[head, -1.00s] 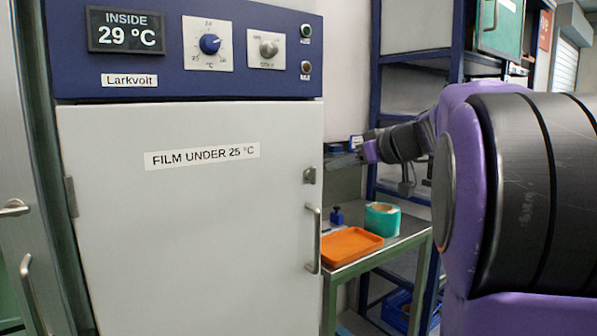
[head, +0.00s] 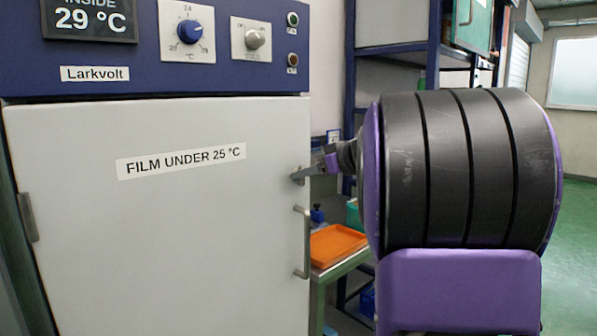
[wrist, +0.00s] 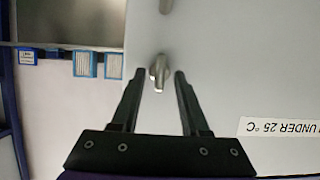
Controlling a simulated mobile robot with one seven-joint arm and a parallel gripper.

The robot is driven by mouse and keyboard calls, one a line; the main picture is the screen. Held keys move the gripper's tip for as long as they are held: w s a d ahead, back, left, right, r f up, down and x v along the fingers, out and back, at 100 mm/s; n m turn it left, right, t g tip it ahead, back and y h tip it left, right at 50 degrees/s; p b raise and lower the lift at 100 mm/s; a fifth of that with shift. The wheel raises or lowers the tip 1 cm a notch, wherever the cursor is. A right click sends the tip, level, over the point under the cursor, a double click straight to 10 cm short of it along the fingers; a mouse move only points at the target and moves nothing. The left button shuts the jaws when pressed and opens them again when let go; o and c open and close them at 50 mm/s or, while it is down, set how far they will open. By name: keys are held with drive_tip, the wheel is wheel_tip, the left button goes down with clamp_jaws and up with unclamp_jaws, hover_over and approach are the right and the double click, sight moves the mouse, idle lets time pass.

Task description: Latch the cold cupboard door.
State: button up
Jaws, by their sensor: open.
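The cold cupboard door (head: 150,220) is white, labelled "FILM UNDER 25 °C", and looks closed or nearly so; I cannot tell whether it is fully flush. Its small metal latch (head: 297,171) sits at the door's right edge, above the bar handle (head: 303,243). My gripper (head: 308,174) is at the latch, coming from the right. In the wrist view my gripper (wrist: 161,73) is open, and the latch (wrist: 157,72) shows between its fingertips. I cannot tell whether the fingers touch it.
The blue control panel (head: 170,75) reads 29 °C. Right of the cupboard, a steel table holds an orange tray (head: 337,245). A blue shelf rack (head: 351,85) stands behind. Green floor (head: 580,220) is free at the far right.

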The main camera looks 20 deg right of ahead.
drive_tip(key=shift+w, duration=0.15)
drive_tip(key=shift+c, duration=0.2)
clamp_jaws()
idle(0.4)
drive_tip(key=shift+d+f+m+g+y+b, duration=0.2)
drive_tip(key=shift+m+g+y+b, duration=0.1)
drive_tip(key=shift+m+y+b, duration=0.55)
drive_tip(key=shift+w+d+f+m+t+y+p, duration=0.15)
drive_tip(key=shift+m+y, duration=0.8)
drive_tip(key=shift+m, duration=1)
drive_tip(key=shift+d+f+m+t+y+p, duration=0.1)
drive_tip(key=shift+m+t+y, duration=0.15)
drive_tip(key=shift+m+y, duration=1.2)
drive_tip(key=shift+w+d+f+m+t+y+p, duration=0.15)
drive_tip(key=shift+m+y, duration=0.3)
drive_tip(key=shift+m, duration=2)
drive_tip(key=shift+s+a, duration=0.1)
